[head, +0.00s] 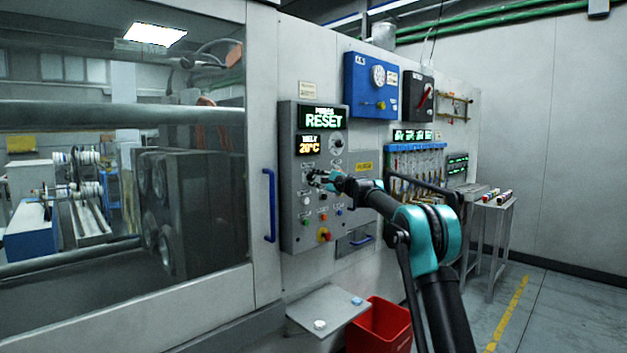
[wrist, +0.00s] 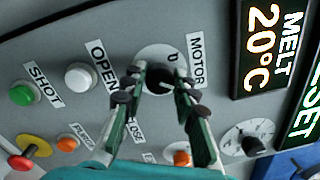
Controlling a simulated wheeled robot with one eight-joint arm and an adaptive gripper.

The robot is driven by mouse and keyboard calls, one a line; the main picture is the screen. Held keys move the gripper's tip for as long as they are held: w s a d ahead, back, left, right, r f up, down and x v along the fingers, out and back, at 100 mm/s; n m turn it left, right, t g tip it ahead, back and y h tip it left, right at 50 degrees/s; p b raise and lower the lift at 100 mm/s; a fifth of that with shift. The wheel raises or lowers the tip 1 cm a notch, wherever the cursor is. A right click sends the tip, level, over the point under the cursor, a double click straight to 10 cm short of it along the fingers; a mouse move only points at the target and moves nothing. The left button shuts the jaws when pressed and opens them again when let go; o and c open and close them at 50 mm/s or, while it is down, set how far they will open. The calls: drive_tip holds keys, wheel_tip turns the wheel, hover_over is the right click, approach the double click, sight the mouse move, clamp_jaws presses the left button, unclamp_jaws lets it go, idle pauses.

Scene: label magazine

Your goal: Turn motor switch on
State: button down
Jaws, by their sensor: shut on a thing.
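The motor switch (wrist: 158,82) is a dark knob on a round pale plate, beside the MOTOR label (wrist: 196,62) in the wrist view. A "0" mark shows on the plate. My gripper (wrist: 160,77) is shut on the motor switch, with a fingertip on either side of the knob. The fingers partly cover the plate. In the head view my gripper (head: 316,177) is at the grey control panel (head: 293,150), and the switch is too small and covered to make out there.
Near the switch are a white OPEN button (wrist: 80,76), a green SHOT button (wrist: 22,95), an orange button (wrist: 182,158) and a dial (wrist: 248,138). The panel's screen (head: 323,117) reads RESET. A blue door handle (head: 269,205) stands left of the panel; a red bin (head: 378,325) is below.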

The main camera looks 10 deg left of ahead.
drive_tip(key=c, duration=1.2)
unclamp_jaws()
drive_tip(key=shift+d, duration=0.1)
drive_tip(key=v, duration=1.2)
drive_tip(key=shift+f, duration=0.1)
drive_tip(key=s+d+f+n+g+h, duration=0.2)
drive_tip(key=s+d+f+n+h, duration=0.2)
drive_tip(key=s+d+f, duration=0.5)
drive_tip(key=s+d+f+n+g+h, duration=0.2)
drive_tip(key=s+d+f, duration=0.7)
drive_tip(key=s+f, duration=1)
drive_tip(key=s+d+f+n+g+h, duration=0.2)
drive_tip(key=s+d+f+n+h, duration=0.4)
drive_tip(key=s+f, duration=0.9)
drive_tip(key=shift+s+d+n+g+h, duration=0.15)
drive_tip(key=shift+s+d+h, duration=0.35)
drive_tip(key=shift+s, duration=2)
drive_tip(key=shift+s+d+n+g+h, duration=0.1)
drive_tip(key=shift+s+d+h, duration=0.4)
drive_tip(key=shift+s, duration=2)
drive_tip(key=shift+s+d+n+g+h, duration=0.25)
drive_tip(key=shift+s+d, duration=0.4)
drive_tip(key=shift+s, duration=1.85)
